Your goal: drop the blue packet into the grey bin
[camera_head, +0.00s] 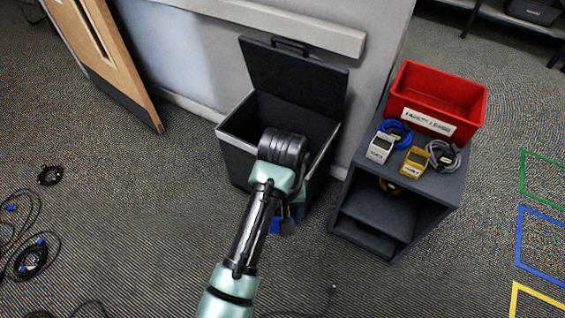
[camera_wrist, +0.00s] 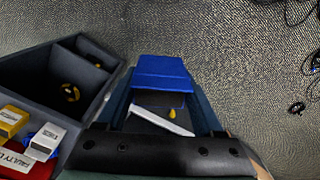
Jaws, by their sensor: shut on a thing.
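The grey bin (camera_head: 238,160) stands against the wall in the head view. Its lid (camera_head: 290,75) is raised, its mouth is open and its rim is pale. My arm reaches across the bin's front, hiding part of it. My gripper (camera_head: 289,212) points down at the bin's front right side, largely hidden by my wrist. The blue packet (camera_head: 285,228) shows only as small blue patches below my wrist. In the wrist view the packet (camera_wrist: 162,72) is bright blue, in my shut gripper (camera_wrist: 163,100). The bin is not clearly seen there.
A dark shelf unit (camera_head: 402,205) stands right of the bin. On it are a red labelled box (camera_head: 438,92), a white device (camera_head: 381,146), a yellow device (camera_head: 415,162) and coiled cables. Loose cables (camera_head: 30,258) lie on the floor at left. A wooden door (camera_head: 105,60) stands at upper left.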

